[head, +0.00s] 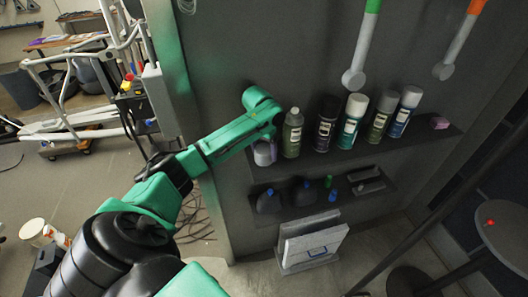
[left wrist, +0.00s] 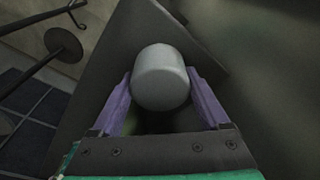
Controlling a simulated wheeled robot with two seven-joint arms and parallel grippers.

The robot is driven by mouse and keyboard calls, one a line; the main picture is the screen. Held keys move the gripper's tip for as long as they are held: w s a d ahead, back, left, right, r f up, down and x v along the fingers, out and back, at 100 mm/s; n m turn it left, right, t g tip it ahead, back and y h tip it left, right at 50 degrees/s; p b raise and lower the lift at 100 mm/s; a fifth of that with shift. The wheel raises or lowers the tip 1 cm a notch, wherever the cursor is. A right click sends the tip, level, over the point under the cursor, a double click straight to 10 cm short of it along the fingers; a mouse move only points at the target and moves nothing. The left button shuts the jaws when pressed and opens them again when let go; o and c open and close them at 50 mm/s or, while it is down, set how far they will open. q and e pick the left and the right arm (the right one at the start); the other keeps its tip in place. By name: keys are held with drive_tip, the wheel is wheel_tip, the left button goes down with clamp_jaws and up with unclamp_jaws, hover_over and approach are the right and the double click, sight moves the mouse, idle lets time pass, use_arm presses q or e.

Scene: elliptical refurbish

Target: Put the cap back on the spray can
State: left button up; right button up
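An olive-green spray can (head: 292,138) stands upright at the left of the upper shelf, with a narrow pale top and no wide cap like its neighbours. In the left wrist view a light grey cap (left wrist: 161,78) sits between the two purple fingers of my left gripper (left wrist: 160,82). The fingers lie against both its sides. In the head view my green forearm hides most of this gripper. A pale purple and whitish shape, my left gripper with the cap (head: 264,153), shows below the forearm, left of the can. My right gripper is not in view.
Several capped cans, the nearest one black (head: 326,124), stand right of the olive can on the upper shelf (head: 350,155). A lower shelf holds dark bottles (head: 269,201). Green-tipped (head: 365,45) and orange-tipped tools hang above. A round stand (head: 505,235) is at right.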

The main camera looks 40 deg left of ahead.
use_arm(q)
drive_tip(key=shift+r, duration=0.15)
drive_tip(key=shift+c, duration=0.3)
drive_tip(key=shift+r, duration=0.25)
wheel_tip(320, 180, up, 11)
drive_tip(key=b, duration=0.3)
wheel_tip(320, 180, up, 8)
drive_tip(key=p, duration=0.3)
hover_over(264, 148)
drive_tip(key=shift+s+r, duration=0.15)
